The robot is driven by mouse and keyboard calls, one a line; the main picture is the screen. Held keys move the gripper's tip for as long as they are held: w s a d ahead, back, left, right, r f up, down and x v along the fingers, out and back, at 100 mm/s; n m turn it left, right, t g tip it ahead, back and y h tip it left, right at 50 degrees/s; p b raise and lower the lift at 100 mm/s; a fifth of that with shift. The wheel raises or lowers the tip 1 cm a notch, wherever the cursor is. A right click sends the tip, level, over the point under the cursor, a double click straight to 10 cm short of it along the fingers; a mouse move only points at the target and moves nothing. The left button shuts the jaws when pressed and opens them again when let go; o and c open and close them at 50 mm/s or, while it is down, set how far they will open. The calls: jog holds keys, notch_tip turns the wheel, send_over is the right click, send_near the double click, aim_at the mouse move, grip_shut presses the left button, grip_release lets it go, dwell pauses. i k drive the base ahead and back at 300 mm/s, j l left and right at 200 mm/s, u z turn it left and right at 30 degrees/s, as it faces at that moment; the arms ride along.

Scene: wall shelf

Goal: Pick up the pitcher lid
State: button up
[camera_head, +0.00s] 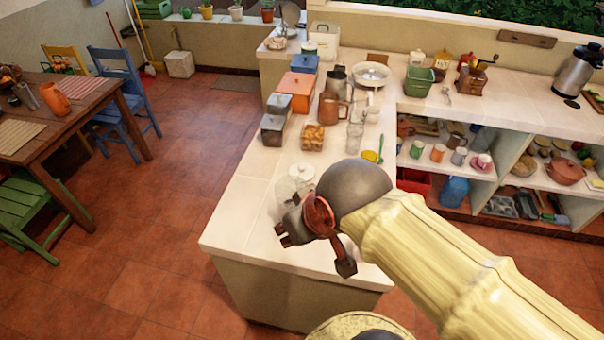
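My gripper (314,254) hangs over the near end of the white tiled counter (238,226). Its dark fingertips are spread apart with nothing visible between them. A clear glass vessel (297,182) with a pale, rounded top (301,171) stands just behind the gripper in the picture, and the gripper hides its lower part. I cannot tell whether that top is the pitcher lid. A tall clear glass vessel (355,136) and a brown copper-coloured jug (329,108) stand farther back. No separate lid is clearly identifiable.
A cube-filled glass container (313,138), grey canisters (272,128) and an orange box (297,88) line the counter behind. A small yellow-green cup with a spoon (370,156) stands near my arm. The counter's near left corner is bare. Open shelves (500,190) are at right.

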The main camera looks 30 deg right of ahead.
aim_at(307, 171)
jog(key=i+j+z, duration=0.15)
jog(key=z, duration=0.25)
jog(key=j+z, duration=0.35)
jog(key=i+j+z, duration=0.1)
jog(key=j+z, duration=0.15)
jog(key=z, duration=0.15)
